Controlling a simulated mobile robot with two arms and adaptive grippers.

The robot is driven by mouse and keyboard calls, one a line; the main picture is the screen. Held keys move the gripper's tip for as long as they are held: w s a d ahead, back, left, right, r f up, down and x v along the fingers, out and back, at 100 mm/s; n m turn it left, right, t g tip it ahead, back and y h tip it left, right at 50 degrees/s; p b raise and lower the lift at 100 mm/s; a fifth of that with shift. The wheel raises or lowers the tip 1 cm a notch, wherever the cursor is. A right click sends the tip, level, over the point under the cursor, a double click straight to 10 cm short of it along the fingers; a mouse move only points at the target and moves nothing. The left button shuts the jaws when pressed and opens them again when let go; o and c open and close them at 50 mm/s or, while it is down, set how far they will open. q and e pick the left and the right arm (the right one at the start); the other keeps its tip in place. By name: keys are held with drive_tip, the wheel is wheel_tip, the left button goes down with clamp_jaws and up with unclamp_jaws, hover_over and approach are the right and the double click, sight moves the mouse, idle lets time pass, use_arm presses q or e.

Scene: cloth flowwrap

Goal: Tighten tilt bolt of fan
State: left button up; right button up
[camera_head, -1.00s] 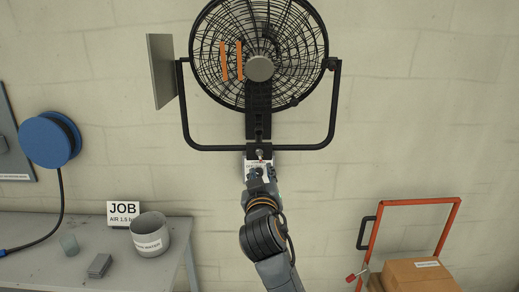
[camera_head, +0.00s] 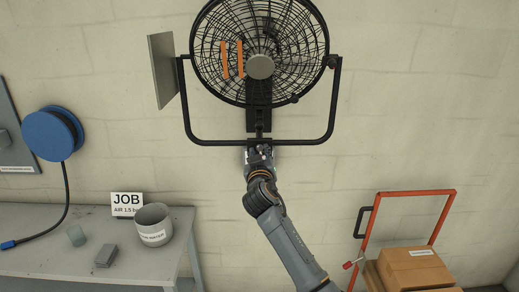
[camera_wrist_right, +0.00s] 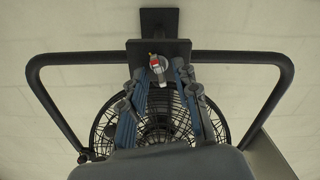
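The black wall fan (camera_head: 260,67) hangs in its U-shaped yoke (camera_head: 187,120) at the top of the head view; the yoke also shows in the right wrist view (camera_wrist_right: 60,62). A pale round bolt-like fitting with a red mark (camera_wrist_right: 158,64) sits on the dark bracket plate (camera_wrist_right: 180,48). A small reddish spot (camera_head: 332,64) shows at the yoke's right pivot. My right gripper (camera_head: 260,150) is just below the yoke's bottom bar. In the wrist view, its blue-padded fingers (camera_wrist_right: 160,78) are apart, one each side of the fitting; contact cannot be told. My left gripper is out of view.
A flat grey panel (camera_head: 161,71) stands left of the fan. A grey table (camera_head: 60,262) at lower left holds a bucket (camera_head: 152,225), a JOB sign (camera_head: 127,204) and small items. A blue hose reel (camera_head: 52,135) is on the wall. An orange cart (camera_head: 366,250) with boxes (camera_head: 413,265) stands at lower right.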

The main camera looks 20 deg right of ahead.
drive_tip(key=shift+w+d, duration=0.15)
drive_tip(key=shift+w, duration=0.2)
clamp_jaws()
drive_tip(key=shift+n, duration=2.1)
unclamp_jaws()
